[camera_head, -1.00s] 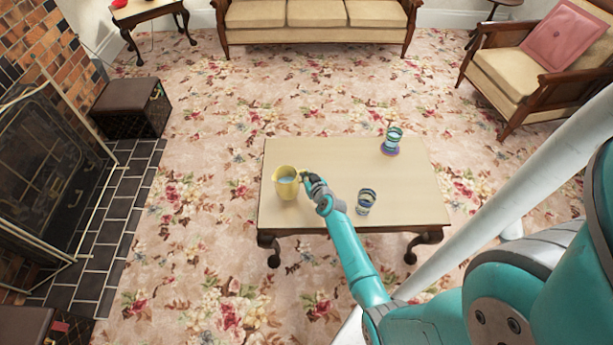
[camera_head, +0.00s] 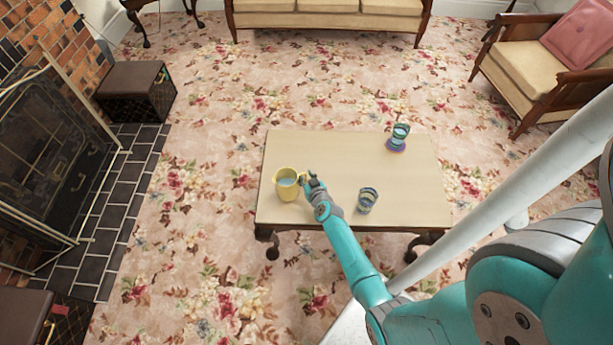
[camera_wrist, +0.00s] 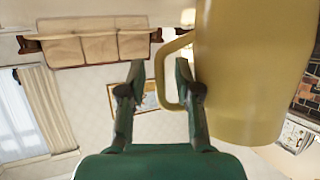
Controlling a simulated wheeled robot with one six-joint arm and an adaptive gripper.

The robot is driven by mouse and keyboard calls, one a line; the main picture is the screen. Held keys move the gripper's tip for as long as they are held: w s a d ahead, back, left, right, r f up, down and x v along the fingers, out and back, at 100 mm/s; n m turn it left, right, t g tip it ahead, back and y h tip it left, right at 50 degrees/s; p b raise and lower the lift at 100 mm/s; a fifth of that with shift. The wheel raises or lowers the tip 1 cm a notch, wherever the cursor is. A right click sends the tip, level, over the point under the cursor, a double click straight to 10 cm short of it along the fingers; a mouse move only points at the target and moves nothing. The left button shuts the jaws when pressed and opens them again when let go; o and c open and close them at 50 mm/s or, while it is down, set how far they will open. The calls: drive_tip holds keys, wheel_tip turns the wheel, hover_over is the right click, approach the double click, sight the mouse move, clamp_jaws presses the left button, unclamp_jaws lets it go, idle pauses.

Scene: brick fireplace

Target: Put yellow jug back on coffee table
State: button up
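The yellow jug (camera_head: 287,189) appears to stand upright on the left part of the coffee table (camera_head: 330,150), with pale blue showing inside it. Its handle (camera_head: 303,176) points right, toward my gripper (camera_head: 311,177). In the wrist view, which is upside down, the jug (camera_wrist: 238,75) fills the right side. My gripper (camera_wrist: 160,68) is open there, its fingers apart on either side of the handle's outer bar (camera_wrist: 160,72). One finger appears within the handle loop, with gaps visible beside the bar. The jug's base contact is not clearly visible.
A striped glass (camera_head: 368,200) stands right of my gripper. Another glass (camera_head: 400,132) stands on a purple coaster (camera_head: 396,147) at the table's back right. The fireplace (camera_head: 50,160) is left, the armchair (camera_head: 540,75) back right.

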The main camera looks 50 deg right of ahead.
drive_tip(key=shift+s, duration=0.1)
drive_tip(key=s+a+r+n+t+y, duration=0.1)
drive_tip(key=s+a+r, duration=0.6)
drive_tip(key=s+a, duration=0.45)
drive_tip(key=s+a+r+n+t+y, duration=0.15)
drive_tip(key=s+a+r, duration=0.45)
drive_tip(key=s+a, duration=0.6)
drive_tip(key=s+a+r+n+y, duration=0.1)
drive_tip(key=s+a+r+y, duration=0.1)
drive_tip(key=s+r, duration=0.4)
drive_tip(key=s+a+r+n+y, duration=0.2)
drive_tip(key=s+a+r, duration=0.2)
drive_tip(key=r, duration=1)
drive_tip(key=s, duration=0.3)
drive_tip(key=shift+s+a+r, duration=0.15)
drive_tip(key=shift+s+a, duration=0.1)
drive_tip(key=shift+a, duration=0.1)
drive_tip(key=shift+n+t, duration=0.25)
